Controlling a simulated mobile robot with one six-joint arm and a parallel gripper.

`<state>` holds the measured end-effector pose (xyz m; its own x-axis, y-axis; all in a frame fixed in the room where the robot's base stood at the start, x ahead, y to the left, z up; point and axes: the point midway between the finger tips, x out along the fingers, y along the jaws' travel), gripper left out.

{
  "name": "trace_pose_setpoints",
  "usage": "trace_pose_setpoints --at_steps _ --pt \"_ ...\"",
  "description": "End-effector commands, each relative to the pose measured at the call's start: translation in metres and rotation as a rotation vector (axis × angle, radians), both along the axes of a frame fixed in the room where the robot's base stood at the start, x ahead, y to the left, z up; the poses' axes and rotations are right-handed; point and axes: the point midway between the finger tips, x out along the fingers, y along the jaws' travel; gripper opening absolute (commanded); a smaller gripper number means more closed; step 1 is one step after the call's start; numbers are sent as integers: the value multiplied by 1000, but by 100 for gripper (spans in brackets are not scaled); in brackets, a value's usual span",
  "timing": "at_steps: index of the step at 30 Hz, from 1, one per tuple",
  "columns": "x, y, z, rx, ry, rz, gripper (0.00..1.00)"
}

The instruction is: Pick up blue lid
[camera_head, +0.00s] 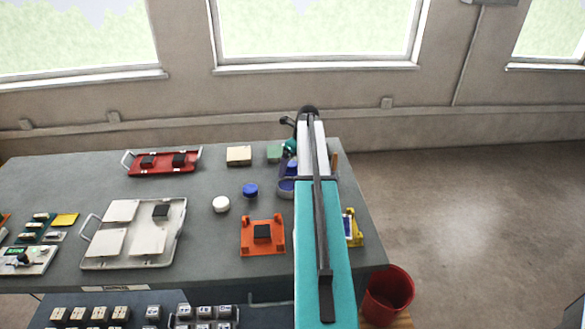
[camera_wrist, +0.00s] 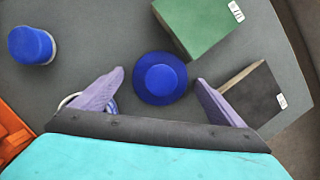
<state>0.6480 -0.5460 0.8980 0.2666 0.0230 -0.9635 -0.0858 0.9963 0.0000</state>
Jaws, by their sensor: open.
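A round blue lid (camera_wrist: 160,78) with a raised round knob lies on the grey table in the wrist view. My gripper (camera_wrist: 159,80) is open, its two purple fingers apart on either side of the lid as seen from above. I see no contact, and the height of the fingers above the lid is hard to tell. A second blue round piece (camera_wrist: 31,45) with a pale lower rim stands to the left, and it also shows in the head view (camera_head: 250,190). In the head view my arm covers most of the area around the gripper.
A green block (camera_wrist: 198,22) and a dark block with a wooden side (camera_wrist: 252,97) stand close to the right finger. An orange holder (camera_head: 263,246) and white round piece (camera_head: 221,204) are left.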

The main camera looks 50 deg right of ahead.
Motion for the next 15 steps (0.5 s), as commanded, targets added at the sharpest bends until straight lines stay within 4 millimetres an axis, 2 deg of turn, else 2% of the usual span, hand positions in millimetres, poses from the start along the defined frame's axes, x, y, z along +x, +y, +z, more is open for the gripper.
trace_pose_setpoints --at_steps 12,15 --pt "-1 -1 0 0 0 -1 92" --pt "-1 -1 0 0 0 -1 75"
